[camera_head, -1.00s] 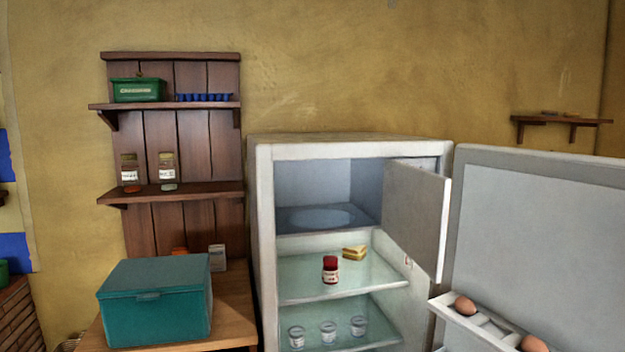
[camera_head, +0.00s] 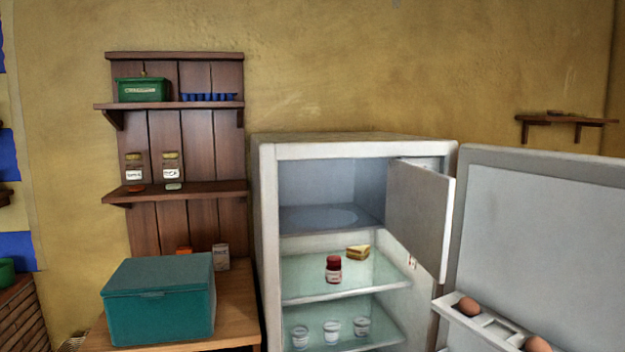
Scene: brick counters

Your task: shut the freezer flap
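The freezer flap (camera_head: 420,215) is a white panel at the top right inside the fridge (camera_head: 264,240). It stands swung open, hinged on the right side, and projects out toward me. The freezer compartment (camera_head: 318,212) behind it is open, and it looks empty apart from a pale round patch on its floor. Neither of my grippers shows in the head view.
The fridge door (camera_head: 545,240) stands wide open at the right, with eggs (camera_head: 467,306) in its rack. A red-lidded jar (camera_head: 333,269), a sandwich (camera_head: 358,252) and several small cups (camera_head: 332,329) sit on the shelves. A teal box (camera_head: 160,305) stands on a wooden table at left.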

